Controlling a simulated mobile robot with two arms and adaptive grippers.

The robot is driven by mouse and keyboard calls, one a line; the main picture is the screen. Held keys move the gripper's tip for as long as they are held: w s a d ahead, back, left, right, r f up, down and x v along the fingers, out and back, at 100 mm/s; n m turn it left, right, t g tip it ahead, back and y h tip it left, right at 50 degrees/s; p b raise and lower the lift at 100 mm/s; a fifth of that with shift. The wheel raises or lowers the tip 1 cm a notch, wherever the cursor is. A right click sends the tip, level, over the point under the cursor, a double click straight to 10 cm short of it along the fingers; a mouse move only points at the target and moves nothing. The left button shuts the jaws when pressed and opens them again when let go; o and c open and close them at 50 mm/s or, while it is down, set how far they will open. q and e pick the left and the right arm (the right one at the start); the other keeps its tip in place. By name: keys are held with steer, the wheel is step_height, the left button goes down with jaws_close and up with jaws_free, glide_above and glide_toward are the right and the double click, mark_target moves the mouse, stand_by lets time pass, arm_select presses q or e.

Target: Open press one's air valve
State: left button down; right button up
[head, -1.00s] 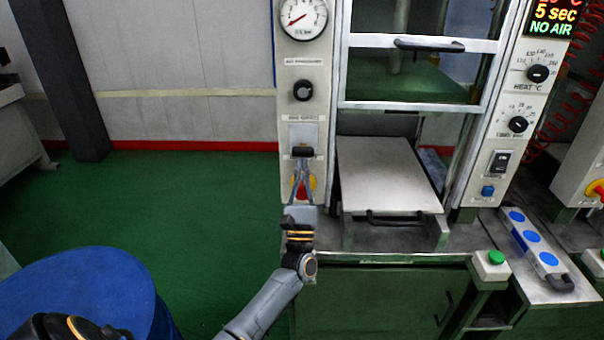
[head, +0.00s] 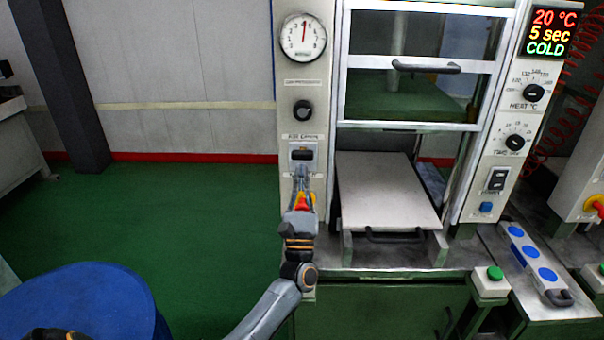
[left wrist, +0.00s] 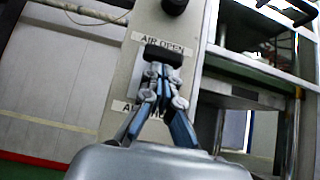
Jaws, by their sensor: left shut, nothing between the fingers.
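Press one's air valve has a black handle (head: 302,155) on a light plate on the press's left column. In the left wrist view the handle (left wrist: 163,56) sits just under a label reading "AIR OPEN"; a lower label is partly hidden by my fingers. My left gripper (head: 301,171) is shut and empty, its fingertips just below the handle. In the left wrist view its fingertips (left wrist: 164,72) are right under the handle; I cannot tell whether they touch. The gauge (head: 303,37) needle points nearly straight up. The display (head: 549,31) reads 20 °C, 5 sec, COLD.
A pale plate (head: 385,190) with a dark front handle lies in the press. A red and yellow knob (head: 304,201) is partly behind my left gripper. A green button box (head: 491,283) is at right. A blue drum (head: 75,305) stands lower left; green floor between is clear.

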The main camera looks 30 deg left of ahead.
arm_select(q)
steer(key=v, duration=1.1)
steer(key=shift+f, duration=0.15)
steer(key=shift+a, duration=0.1)
steer(key=shift+w, duration=0.1)
